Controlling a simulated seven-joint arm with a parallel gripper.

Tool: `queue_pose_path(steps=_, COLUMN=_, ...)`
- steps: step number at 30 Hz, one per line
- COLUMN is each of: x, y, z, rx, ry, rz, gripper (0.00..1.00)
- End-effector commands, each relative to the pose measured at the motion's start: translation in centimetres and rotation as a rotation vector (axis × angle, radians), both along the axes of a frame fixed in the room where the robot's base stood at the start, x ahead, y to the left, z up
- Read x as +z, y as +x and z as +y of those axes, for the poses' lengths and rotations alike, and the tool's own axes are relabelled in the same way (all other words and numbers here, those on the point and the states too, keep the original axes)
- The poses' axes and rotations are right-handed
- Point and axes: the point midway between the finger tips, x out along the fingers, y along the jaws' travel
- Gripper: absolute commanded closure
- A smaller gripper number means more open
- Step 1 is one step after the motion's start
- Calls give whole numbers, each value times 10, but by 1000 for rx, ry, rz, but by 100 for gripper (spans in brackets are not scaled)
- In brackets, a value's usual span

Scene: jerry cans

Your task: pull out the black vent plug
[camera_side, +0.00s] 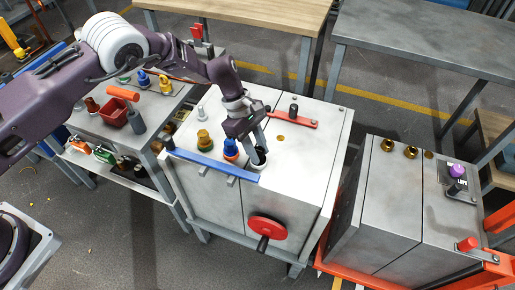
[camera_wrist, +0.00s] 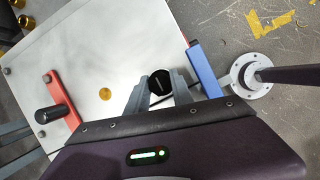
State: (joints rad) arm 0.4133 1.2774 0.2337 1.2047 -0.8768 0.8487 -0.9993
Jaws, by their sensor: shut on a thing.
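My gripper (camera_side: 257,150) points down over the near part of the pale metal cabinet top (camera_side: 310,140). In the wrist view its two grey fingers (camera_wrist: 160,88) are shut on a round black piece, which looks like the black vent plug (camera_wrist: 160,80). Only its dark round top shows clearly there. In the side view the fingers mostly hide it, and a pale round rim (camera_side: 260,164) shows just below them. I cannot tell whether the plug is still seated or lifted.
A blue bar (camera_side: 212,165) runs along the near edge, close to my gripper. A blue-and-orange cap (camera_side: 230,150) and a brass-and-green fitting (camera_side: 204,139) stand to the left. A red lever (camera_side: 300,121) with a black knob (camera_side: 293,110) lies behind. A red handwheel (camera_side: 267,226) juts from the front.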

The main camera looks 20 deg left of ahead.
Motion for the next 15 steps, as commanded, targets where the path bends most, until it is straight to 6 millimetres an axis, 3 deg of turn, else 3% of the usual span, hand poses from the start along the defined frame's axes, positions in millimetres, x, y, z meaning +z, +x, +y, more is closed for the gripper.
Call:
queue_pose_path(steps=1, x=0, y=0, z=0, rx=0, ry=0, rz=0, gripper=88)
queue_pose_path(steps=3, x=0, y=0, z=0, rx=0, ry=0, rz=0, gripper=100)
queue_pose_path(steps=15, x=5, y=0, z=0, rx=0, ry=0, rz=-1, gripper=100)
